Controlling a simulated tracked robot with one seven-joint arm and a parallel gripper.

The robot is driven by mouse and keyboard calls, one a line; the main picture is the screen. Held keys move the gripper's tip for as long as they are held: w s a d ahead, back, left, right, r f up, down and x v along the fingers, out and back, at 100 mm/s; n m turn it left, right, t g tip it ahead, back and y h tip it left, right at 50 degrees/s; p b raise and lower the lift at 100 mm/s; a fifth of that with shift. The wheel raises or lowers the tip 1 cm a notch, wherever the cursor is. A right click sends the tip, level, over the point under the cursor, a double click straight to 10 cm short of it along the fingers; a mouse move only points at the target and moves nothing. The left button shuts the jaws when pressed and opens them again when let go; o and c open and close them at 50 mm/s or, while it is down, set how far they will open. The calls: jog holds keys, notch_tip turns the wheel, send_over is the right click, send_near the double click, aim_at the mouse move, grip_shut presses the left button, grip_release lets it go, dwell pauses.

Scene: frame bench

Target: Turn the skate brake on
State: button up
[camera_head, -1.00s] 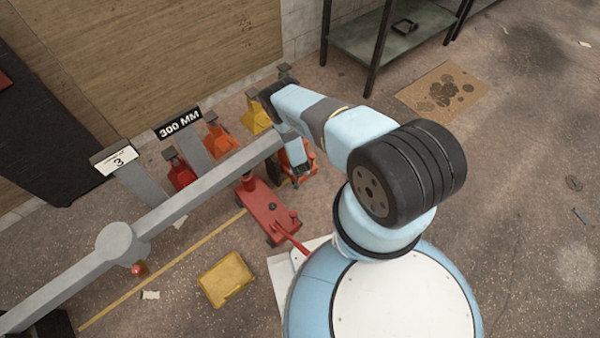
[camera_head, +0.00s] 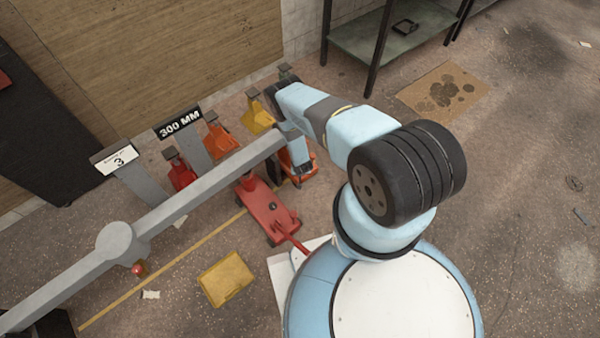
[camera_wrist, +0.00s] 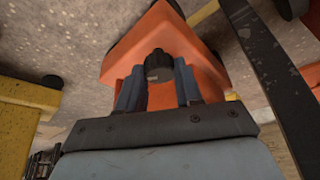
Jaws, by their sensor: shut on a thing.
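An orange skate (camera_wrist: 185,45) fills the middle of the wrist view, with a black knob (camera_wrist: 158,66) on it. I take this knob to be its brake. My gripper (camera_wrist: 158,85) has its two blue-grey fingers on either side of the knob and is shut on it. In the head view, the orange skate (camera_head: 312,171) is partly hidden behind my gripper (camera_head: 304,168), beyond the grey beam's end. The knob cannot be made out there. Whether the brake is on or off cannot be told.
A red trolley jack (camera_head: 268,208) stands just left of the skate, under the grey beam (camera_head: 200,190). Yellow (camera_head: 257,118), orange (camera_head: 218,138) and red (camera_head: 181,175) units stand behind. A yellow tray (camera_head: 226,279) lies in front.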

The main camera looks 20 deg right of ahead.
jog(key=n+y, duration=0.1)
jog(key=n, duration=0.2)
jog(key=n+y, duration=0.1)
jog(key=n, duration=0.1)
jog(key=shift+d+n, duration=0.15)
jog(key=shift+n, duration=0.25)
dwell(0.4)
jog(key=o, duration=1)
jog(key=shift+o, duration=0.2)
jog(key=v, duration=1.3)
jog(key=shift+d+r, duration=0.25)
jog(key=shift+r, duration=0.1)
